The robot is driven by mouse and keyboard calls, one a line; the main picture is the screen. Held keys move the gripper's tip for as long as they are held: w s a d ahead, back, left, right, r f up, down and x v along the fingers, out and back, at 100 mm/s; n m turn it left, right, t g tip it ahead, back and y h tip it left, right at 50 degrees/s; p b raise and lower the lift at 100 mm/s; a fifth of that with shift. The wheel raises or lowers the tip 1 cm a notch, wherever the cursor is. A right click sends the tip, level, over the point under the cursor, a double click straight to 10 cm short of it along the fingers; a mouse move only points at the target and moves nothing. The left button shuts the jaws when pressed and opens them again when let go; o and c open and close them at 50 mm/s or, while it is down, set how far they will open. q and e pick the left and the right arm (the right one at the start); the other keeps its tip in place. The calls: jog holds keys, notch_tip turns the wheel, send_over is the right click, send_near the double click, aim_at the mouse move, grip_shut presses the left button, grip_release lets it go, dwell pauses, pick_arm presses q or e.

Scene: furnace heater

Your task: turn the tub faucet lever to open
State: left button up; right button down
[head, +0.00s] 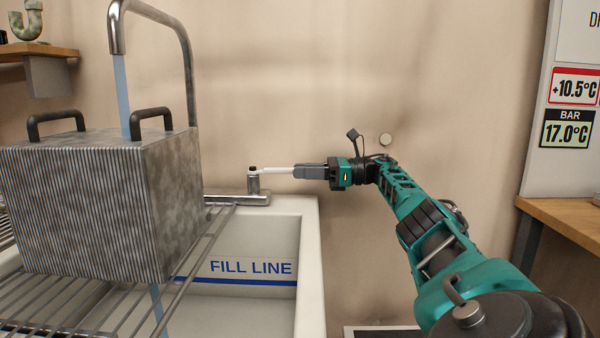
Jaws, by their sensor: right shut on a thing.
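The tub faucet is a tall bent metal spout (190,75) with a short metal valve post (253,183) on its base at the tub's back corner. A thin pale lever (277,171) sticks out level to the right from the top of the post. My right gripper (299,171) reaches in from the right and is shut on the outer end of the lever. A bluish stream of water (122,95) falls from the spout's mouth. My left gripper is not in view.
A finned grey metal block (90,210) with two dark handles sits on a wire rack (60,295) over the white tub (311,260), left of the lever. A wall shelf (570,220) stands at the right. The beige wall is close behind the faucet.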

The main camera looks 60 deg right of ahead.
jog(key=shift+r, duration=0.15)
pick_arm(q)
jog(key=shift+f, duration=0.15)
pick_arm(e)
jog(key=c, duration=1)
grip_release()
jog(key=shift+d, duration=0.1)
